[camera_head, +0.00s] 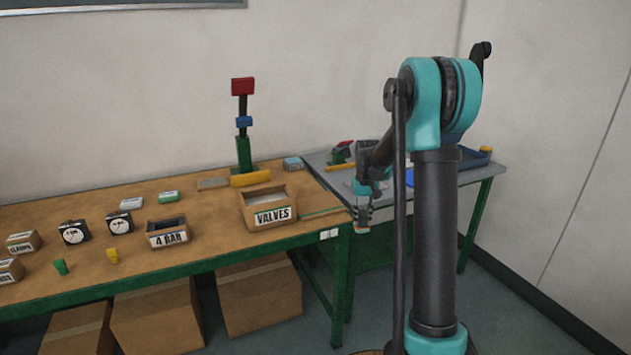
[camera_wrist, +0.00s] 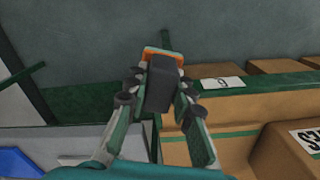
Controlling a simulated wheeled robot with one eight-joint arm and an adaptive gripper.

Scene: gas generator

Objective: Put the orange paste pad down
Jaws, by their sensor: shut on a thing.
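The orange paste pad (camera_wrist: 163,53) shows in the wrist view as a dark grey block with an orange far end. My gripper (camera_wrist: 163,76) is shut on it, one finger on each side of the dark part. In the head view my gripper (camera_head: 362,220) hangs pointing down by the right front corner of the wooden workbench (camera_head: 200,208), and the pad is too small there to make out clearly. In the wrist view the pad's orange end appears against the grey floor (camera_wrist: 230,30), beyond the green bench edge.
The VALVES box (camera_head: 268,209) stands near that bench corner. The 4 BAR box (camera_head: 168,233), gauges and small coloured parts lie further left. A grey table (camera_head: 477,167) with a blue tray stands behind my arm. Cardboard boxes (camera_head: 258,297) sit under the bench.

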